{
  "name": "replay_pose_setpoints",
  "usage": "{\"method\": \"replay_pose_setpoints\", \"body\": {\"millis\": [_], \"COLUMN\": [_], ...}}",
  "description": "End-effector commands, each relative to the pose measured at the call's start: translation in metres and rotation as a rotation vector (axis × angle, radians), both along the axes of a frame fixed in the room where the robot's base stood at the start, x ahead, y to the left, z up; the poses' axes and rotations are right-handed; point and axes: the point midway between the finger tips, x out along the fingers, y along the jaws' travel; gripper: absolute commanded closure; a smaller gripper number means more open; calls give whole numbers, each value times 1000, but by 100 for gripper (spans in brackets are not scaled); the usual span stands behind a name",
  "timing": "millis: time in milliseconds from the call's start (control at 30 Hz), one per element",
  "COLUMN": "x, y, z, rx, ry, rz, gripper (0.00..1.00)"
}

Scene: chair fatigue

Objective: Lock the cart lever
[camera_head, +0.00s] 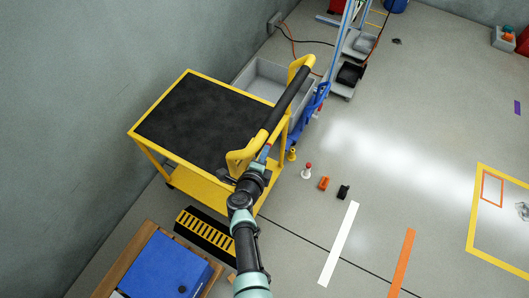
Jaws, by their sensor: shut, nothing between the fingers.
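The yellow cart (163,158) with a black top mat stands against the wall at the left. Its push handle has a black bar (287,100) between yellow end brackets. My arm reaches up from the bottom centre, and my gripper (263,156) is at the cart's near right corner, beside the near yellow bracket (243,158). The gripper is small in the picture; it is shut and empty. I cannot tell whether it touches the cart. I cannot make out the cart lever clearly; my arm may hide it.
A blue box (165,264) sits on a wooden surface at the bottom left, near a black-and-yellow striped plate (205,233). A red-topped piece (307,171), an orange block (324,184) and a black block (343,191) lie on the floor. Open floor is at the right.

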Motion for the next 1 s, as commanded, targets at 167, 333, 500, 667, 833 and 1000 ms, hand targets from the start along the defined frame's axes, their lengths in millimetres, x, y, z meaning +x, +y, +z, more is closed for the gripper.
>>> {"method": "replay_pose_setpoints", "body": {"millis": [167, 333, 500, 667, 833, 1000], "x": [2, -2, -22, -52, -82, -102], "y": [-4, -2, 6, 19, 31, 39], "z": [2, 5, 17, 33, 46, 55], "rx": [0, 0, 0, -1, 0, -1], "ry": [-4, -4, -1, -2, -2, -3], "rz": [-8, -9, -5, -1, 1, 1], "gripper": [100, 100, 100, 100, 100, 100]}}
